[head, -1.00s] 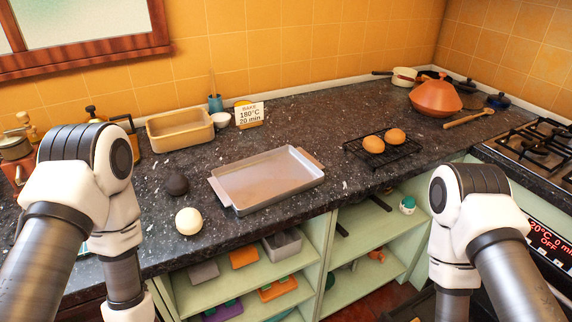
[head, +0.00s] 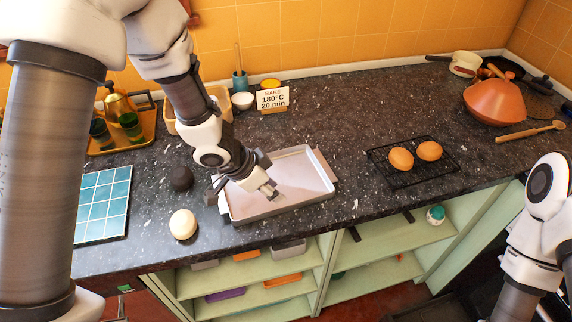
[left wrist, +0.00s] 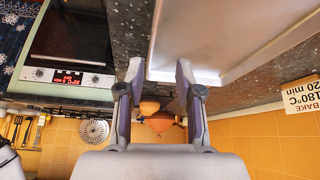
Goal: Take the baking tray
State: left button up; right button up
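The baking tray (head: 300,172) is a shallow, light metal rectangle with a flat handle at each short end. It lies on the dark speckled counter, near its front edge, and looks empty. My left gripper (head: 268,188) is over the left part of the tray in the head view. I cannot tell whether the gripper touches the tray. My right gripper is not in view; only part of that arm shows at the right edge.
A black rack (head: 440,165) with two brown round items is to the right. A "BAKE" card (head: 272,98) stands behind. A blue tiled board (head: 103,205) lies at left. Counter between tray and rack is clear.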

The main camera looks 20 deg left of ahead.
aim_at(288, 206)
pick_arm(q)
jog(key=d+f, duration=0.1)
jog(key=d+f+b, duration=0.1)
jog(key=f, duration=0.1)
jog(key=shift+s+d, duration=0.15)
jog(key=shift+d, duration=0.05)
jog(key=x, duration=0.4)
jog(key=shift+w+a+r, duration=0.1)
jog(key=shift+w+a, duration=0.15)
jog(key=shift+w, duration=0.15)
jog(key=shift+s+r, duration=0.15)
jog(key=shift+c, duration=0.3)
jog(key=shift+s, duration=0.1)
grip_shut()
